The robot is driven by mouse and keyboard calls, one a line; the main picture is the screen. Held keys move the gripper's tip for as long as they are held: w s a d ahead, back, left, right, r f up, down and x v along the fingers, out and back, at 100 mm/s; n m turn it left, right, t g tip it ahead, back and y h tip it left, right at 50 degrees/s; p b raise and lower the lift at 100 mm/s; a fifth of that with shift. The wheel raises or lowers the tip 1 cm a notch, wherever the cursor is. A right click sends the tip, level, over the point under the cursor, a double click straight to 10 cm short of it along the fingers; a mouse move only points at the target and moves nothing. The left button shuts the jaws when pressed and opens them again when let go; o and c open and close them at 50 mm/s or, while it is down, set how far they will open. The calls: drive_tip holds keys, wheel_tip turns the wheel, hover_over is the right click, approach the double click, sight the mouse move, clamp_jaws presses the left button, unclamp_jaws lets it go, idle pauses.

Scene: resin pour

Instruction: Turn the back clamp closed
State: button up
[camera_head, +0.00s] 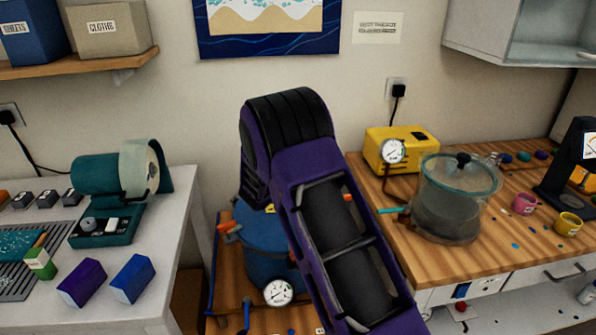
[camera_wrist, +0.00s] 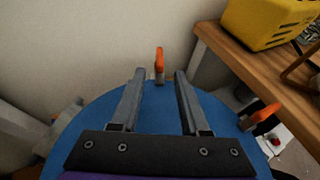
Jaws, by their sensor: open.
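The blue pressure pot (camera_head: 262,245) stands on a low wooden surface between the two benches, partly hidden behind my arm. Its round blue lid (camera_wrist: 215,108) fills the lower wrist view. The back clamp (camera_wrist: 159,61) has an orange handle at the lid's far rim, standing upright in the picture. My gripper (camera_wrist: 159,72) is open above the lid, its two grey fingers pointing at the back clamp, which appears between the fingertips. Whether they touch it I cannot tell. A second orange clamp (camera_wrist: 261,118) is at the right rim. In the head view my arm hides the gripper.
An orange-handled clamp (camera_head: 231,231) shows on the pot's left side, and a gauge (camera_head: 278,292) on its front. The wooden bench (camera_head: 400,262) with a yellow pump (camera_head: 400,146) and clear chamber (camera_head: 447,205) is close on the right. The wall stands close behind the pot.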

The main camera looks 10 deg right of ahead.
drive_tip(key=x, duration=0.7)
drive_tip(key=shift+w+d+f, duration=0.1)
drive_tip(key=shift+w+f, duration=0.05)
drive_tip(key=shift+w, duration=0.15)
drive_tip(key=shift+c, duration=0.2)
clamp_jaws()
